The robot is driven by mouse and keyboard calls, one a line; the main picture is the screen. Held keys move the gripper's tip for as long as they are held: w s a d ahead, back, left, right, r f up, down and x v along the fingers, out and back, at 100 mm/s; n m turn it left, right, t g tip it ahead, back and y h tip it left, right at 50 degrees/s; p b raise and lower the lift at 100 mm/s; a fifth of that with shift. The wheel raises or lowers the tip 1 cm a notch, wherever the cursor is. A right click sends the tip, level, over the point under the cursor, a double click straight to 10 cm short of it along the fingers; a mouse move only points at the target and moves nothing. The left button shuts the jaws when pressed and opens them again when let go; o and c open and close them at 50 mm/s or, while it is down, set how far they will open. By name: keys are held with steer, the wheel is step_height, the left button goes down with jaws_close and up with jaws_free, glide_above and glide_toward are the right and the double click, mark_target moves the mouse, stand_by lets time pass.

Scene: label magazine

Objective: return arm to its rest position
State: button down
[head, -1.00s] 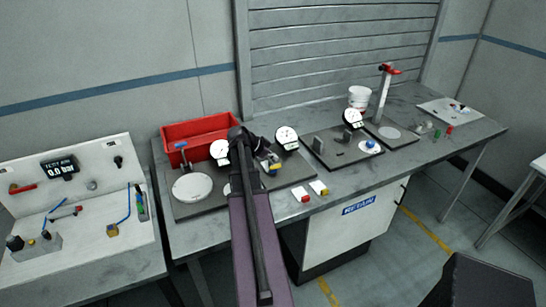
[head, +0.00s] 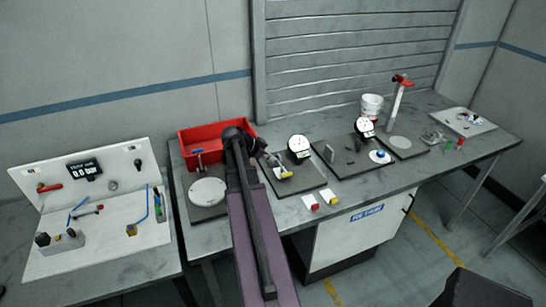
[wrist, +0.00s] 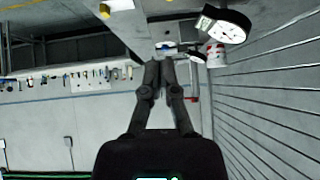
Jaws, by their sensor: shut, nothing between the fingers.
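My gripper (head: 275,160) is at the end of my dark arm over the left part of the grey bench (head: 225,238), partly hidden by my own wrist in the head view. It shows in the wrist view (wrist: 160,62) with its two fingers together and nothing between them. In the head view it appears just left of a dial gauge (head: 299,145) on a dark plate; I cannot tell the gap between them. A dial gauge also shows in the wrist view (wrist: 226,27), right of the fingers.
A red bin (head: 190,142) and a white disc (head: 208,191) lie left of my arm. Right of it are a second gauge (head: 365,126), a white cup (head: 372,105) and a red-topped stand (head: 398,100). A white panel station (head: 95,250) stands at left.

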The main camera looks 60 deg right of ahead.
steer(key=shift+a, duration=0.1)
stand_by(0.7)
steer(key=w+a+f+n+t+y, duration=0.15)
steer(key=w+a+n, duration=0.25)
steer(key=a, duration=0.4)
steer(key=w+a+f+n+t+y+b, duration=0.15)
steer(key=w+a+n, duration=0.25)
steer(key=a, duration=0.4)
steer(key=w+a+f+n+t+p, duration=0.1)
steer(key=w+a+f+n, duration=0.2)
steer(key=a, duration=0.5)
steer(key=a+f+n+y+b, duration=0.1)
steer(key=a+n+y, duration=0.3)
steer(key=a+n, duration=1)
steer(key=a, duration=1.4)
steer(key=shift+a+f+t+y, duration=0.15)
steer(key=shift+a+t+y, duration=0.15)
steer(key=shift+a+y, duration=0.1)
steer(key=shift+d, duration=0.1)
